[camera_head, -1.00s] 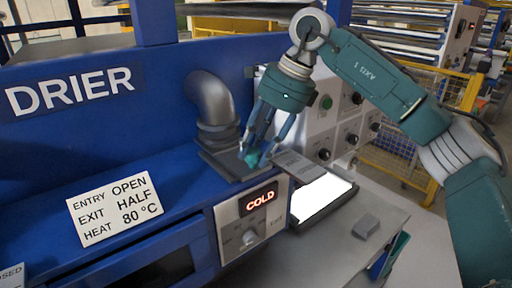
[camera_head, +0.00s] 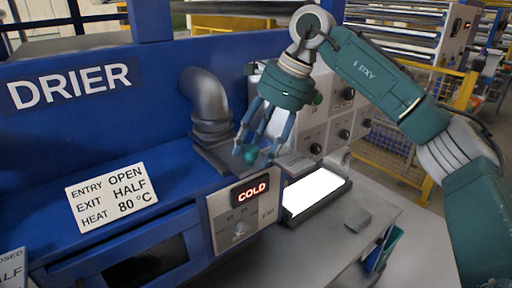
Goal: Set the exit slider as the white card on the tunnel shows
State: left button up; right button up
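The white card (camera_head: 112,197) on the blue drier tunnel (camera_head: 150,165) reads ENTRY OPEN, EXIT HALF, HEAT 80 °C. My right gripper (camera_head: 257,153) points down beside the grey duct, above the red COLD display. Its fingers stand around a small teal knob (camera_head: 250,154) at the tunnel's right end. Whether they press on it I cannot tell. A grey plate (camera_head: 297,161) with faint lettering lies just right of the fingers. The fingers and knob hide much of the slider, so I cannot read its position. My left gripper is not in view.
The bent grey duct (camera_head: 207,105) rises close left of my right gripper. A control box with dials (camera_head: 325,130) stands close behind it. A bright white panel (camera_head: 315,190) in a dark frame and a small grey block (camera_head: 357,219) are on the grey table (camera_head: 285,250).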

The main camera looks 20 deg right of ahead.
jog(key=shift+s+d+r, duration=0.1)
jog(key=shift+s+d, duration=0.05)
jog(key=shift+s, duration=0.1)
jog(key=shift+s+d+r, duration=0.1)
jog(key=shift+d+r, duration=0.05)
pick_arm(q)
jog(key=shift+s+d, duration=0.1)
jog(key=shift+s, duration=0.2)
pick_arm(e)
jog(key=v, duration=1.1)
jog(key=shift+w+r, duration=0.25)
jog(key=shift+w, duration=0.05)
